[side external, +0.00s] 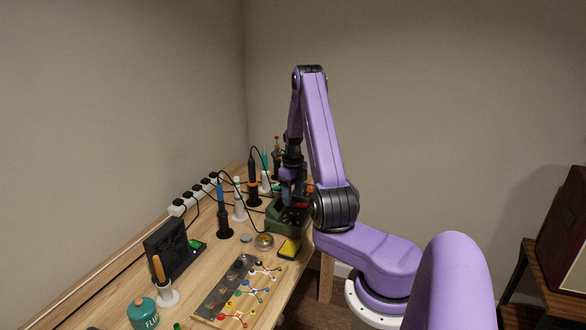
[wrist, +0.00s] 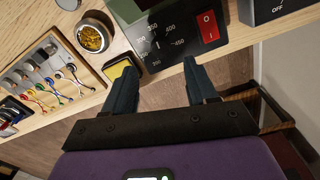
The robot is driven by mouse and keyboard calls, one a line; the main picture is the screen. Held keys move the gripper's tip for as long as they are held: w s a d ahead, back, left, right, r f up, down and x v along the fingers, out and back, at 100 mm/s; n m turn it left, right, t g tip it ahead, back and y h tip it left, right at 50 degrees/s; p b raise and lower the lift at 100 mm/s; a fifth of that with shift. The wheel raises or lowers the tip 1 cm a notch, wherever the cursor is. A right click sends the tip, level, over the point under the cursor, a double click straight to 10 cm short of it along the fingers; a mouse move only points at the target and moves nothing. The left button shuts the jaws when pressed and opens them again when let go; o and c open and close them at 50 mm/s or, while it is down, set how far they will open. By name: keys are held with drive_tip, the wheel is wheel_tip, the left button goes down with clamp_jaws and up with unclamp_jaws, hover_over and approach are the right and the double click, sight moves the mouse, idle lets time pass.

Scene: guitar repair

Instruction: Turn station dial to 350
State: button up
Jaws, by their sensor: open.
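The soldering station (side external: 283,220) is a green box near the right edge of the bench, partly hidden by my arm. In the wrist view its dark front panel (wrist: 175,56) carries printed numbers, 350 among them at the left, and a red switch (wrist: 208,26) at the right. The dial's knob and pointer are hard to make out among the numbers, so I cannot read its setting. My gripper (wrist: 160,68) is open and empty, its two fingers spread on either side of the panel's near part. In the side view my gripper (side external: 291,186) is above the station.
A yellow sponge (wrist: 120,69) and a tin of brass wool (wrist: 92,36) stand left of the station. A tray of coloured clips (wrist: 60,85) lies farther left. A dark box marked OFF (wrist: 268,10) is close on the right. Upright irons with cables (side external: 253,180) stand behind.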

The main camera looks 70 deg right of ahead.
wheel_tip(320, 180, up, 11)
idle(0.3)
drive_tip(key=shift+f, duration=0.15)
